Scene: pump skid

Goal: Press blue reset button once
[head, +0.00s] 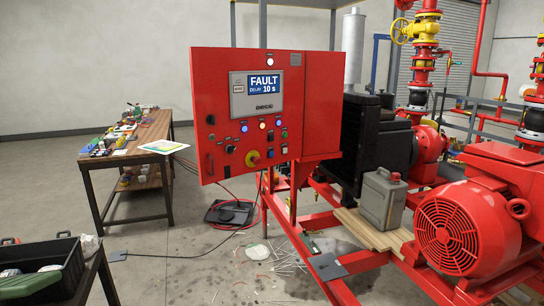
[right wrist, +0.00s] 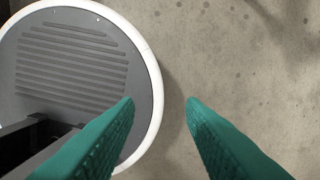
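The red control panel (head: 220,90) stands upright left of centre in the head view. Its display (head: 265,84) reads FAULT, DELAY 10 s. I cannot read which blue one is marked reset. Neither gripper shows in the head view, so nothing covers the panel.
A wooden workbench (head: 128,150) with many small items stands left. A grey canister (head: 381,197) and red pump motor (head: 455,235) are on the right. Cables and scattered sticks lie on the floor below the panel.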

